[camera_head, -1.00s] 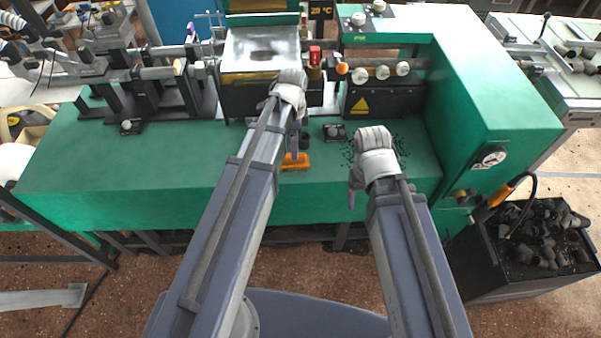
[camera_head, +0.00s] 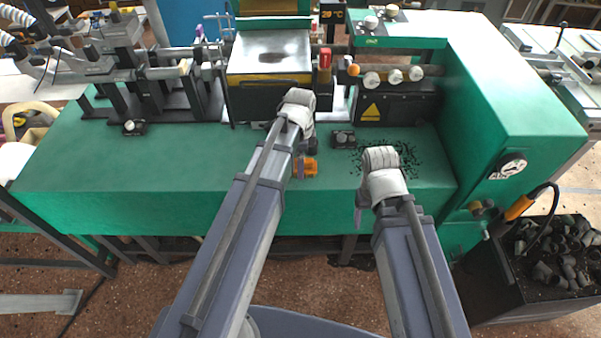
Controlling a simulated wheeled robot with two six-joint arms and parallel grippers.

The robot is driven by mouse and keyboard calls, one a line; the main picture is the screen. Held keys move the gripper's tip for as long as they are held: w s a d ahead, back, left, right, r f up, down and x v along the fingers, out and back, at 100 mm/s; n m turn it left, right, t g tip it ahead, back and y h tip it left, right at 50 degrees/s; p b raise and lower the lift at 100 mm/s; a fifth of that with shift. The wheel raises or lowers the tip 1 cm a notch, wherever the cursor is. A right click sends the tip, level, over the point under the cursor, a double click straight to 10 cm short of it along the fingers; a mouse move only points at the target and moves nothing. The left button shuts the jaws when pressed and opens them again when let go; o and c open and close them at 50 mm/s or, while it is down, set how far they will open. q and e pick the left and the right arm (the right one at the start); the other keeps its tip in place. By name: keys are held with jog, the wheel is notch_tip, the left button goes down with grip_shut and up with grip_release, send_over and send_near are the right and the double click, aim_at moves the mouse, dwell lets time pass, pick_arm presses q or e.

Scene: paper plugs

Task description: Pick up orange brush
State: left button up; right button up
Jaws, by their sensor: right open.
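The orange brush (camera_head: 310,167) lies on the green machine's top near its front edge, with part of it hidden behind my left gripper and wrist. My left gripper (camera_head: 301,166) points down right at the brush, at its left side. I cannot tell whether its fingers touch the brush or how far they are apart. My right gripper (camera_head: 360,214) hangs at the machine's front edge, to the right of the brush and apart from it. It is open and empty, and its fingers are partly hidden by my wrist.
Dark scraps (camera_head: 395,158) lie scattered on the green top (camera_head: 190,180) right of the brush. A small black block (camera_head: 343,139) stands behind it. A black bin (camera_head: 500,285) of dark plugs stands at the right.

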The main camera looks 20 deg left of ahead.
pick_arm(q)
notch_tip(320, 180, down, 2)
jog(key=shift+f+b, duration=0.1)
jog(key=shift+b, duration=0.45)
grip_shut()
dwell(0.3)
